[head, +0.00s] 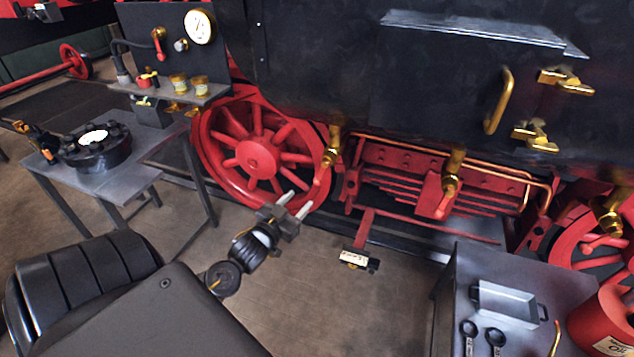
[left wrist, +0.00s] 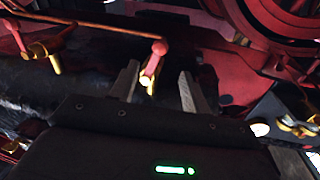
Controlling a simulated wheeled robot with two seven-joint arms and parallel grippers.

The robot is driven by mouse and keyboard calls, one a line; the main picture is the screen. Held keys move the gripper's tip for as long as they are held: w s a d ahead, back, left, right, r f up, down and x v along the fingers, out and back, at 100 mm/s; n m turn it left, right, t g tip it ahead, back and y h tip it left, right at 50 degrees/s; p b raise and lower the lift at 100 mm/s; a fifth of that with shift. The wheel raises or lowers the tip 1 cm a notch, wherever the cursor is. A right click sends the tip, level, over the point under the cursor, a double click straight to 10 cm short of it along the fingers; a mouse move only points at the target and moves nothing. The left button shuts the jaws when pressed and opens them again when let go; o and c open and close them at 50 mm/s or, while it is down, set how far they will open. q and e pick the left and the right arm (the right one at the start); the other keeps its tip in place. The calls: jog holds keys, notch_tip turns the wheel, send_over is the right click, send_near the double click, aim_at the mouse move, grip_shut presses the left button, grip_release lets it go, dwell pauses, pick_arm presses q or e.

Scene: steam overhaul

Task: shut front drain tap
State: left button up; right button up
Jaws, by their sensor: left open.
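Several brass drain taps with red levers hang along the lower edge of the dark locomotive body. The left tap (head: 333,148) is beside the red spoked wheel, with its lever hanging down. The middle tap (head: 453,172) has its lever pointing down; the right tap (head: 609,217) has its lever nearly level. Which is the front one is not marked. My left gripper (head: 295,203) is open and empty, below and left of the left tap, in front of the wheel. In the left wrist view, a red-levered tap (left wrist: 150,74) shows beyond and between the fingers, apparently not touched.
A red spoked wheel (head: 257,155) stands behind the gripper. A small labelled step (head: 355,259) hangs below the frame. A grey table (head: 150,147) with a black flanged part is at left. A tool bench (head: 540,283) and red can (head: 600,330) are at lower right.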

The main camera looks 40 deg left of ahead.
aim_at(315, 183)
pick_arm(q)
jog(key=w+p, duration=0.1)
jog(key=w, duration=0.2)
jog(key=w+a+p, duration=0.1)
jog(key=w, duration=0.5)
jog(key=shift+w+a+p, duration=0.15)
jog(key=shift+a+p, duration=0.05)
jog(key=shift+p, duration=0.2)
jog(key=shift+w+f, duration=0.1)
jog(key=shift+w, duration=0.55)
jog(key=shift+c, duration=0.4)
grip_shut()
